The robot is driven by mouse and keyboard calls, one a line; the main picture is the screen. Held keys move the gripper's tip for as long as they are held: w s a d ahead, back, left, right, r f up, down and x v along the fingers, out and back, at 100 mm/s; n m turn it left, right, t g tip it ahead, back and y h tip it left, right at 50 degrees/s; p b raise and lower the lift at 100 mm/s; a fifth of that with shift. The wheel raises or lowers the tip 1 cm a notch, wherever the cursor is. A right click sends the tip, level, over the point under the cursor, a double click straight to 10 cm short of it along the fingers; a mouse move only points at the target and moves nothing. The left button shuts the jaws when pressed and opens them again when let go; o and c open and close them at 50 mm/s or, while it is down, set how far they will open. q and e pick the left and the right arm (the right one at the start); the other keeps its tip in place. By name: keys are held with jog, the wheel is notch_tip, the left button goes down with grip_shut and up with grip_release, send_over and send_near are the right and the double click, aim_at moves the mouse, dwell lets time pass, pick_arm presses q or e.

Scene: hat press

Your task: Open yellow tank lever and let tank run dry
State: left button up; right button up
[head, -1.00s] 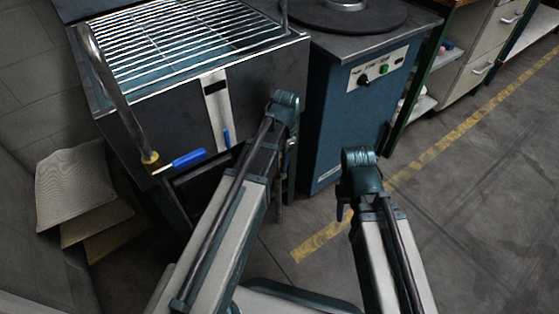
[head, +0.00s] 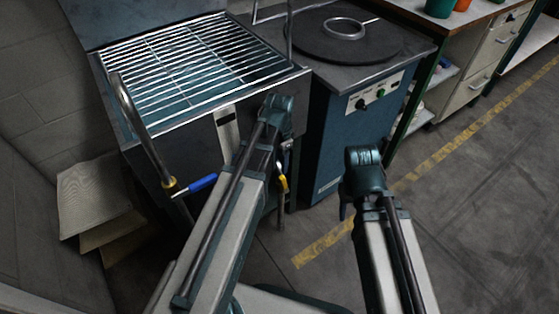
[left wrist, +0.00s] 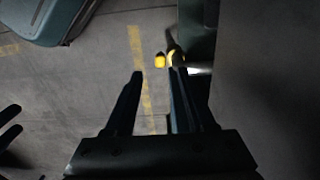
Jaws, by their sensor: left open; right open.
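The yellow tank lever (head: 282,178) hangs below the right front of the dark tank (head: 175,158), beside my left arm, which hides part of that area. In the left wrist view, a yellow lever end (left wrist: 160,61) lies just beyond the fingertips. My left gripper (left wrist: 157,76) is open and empty, with its right finger closest to the yellow parts; I cannot tell whether it touches them. Its fingers are hidden in the head view. My right gripper's dark fingers (left wrist: 10,127) appear open and empty at the left edge of the left wrist view.
A spout pipe with a blue handle (head: 202,183) is at the tank's left front. A wire rack (head: 190,65) covers the tank top. A blue cabinet (head: 338,140) with a round plate stands to the right. Flat sheets (head: 90,200) lie at left. Floor at right is clear.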

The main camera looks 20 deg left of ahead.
pick_arm(q)
notch_tip(320, 180, up, 3)
jog(key=shift+p, duration=0.9)
pick_arm(e)
notch_tip(320, 180, up, 3)
jog(key=shift+f, duration=0.1)
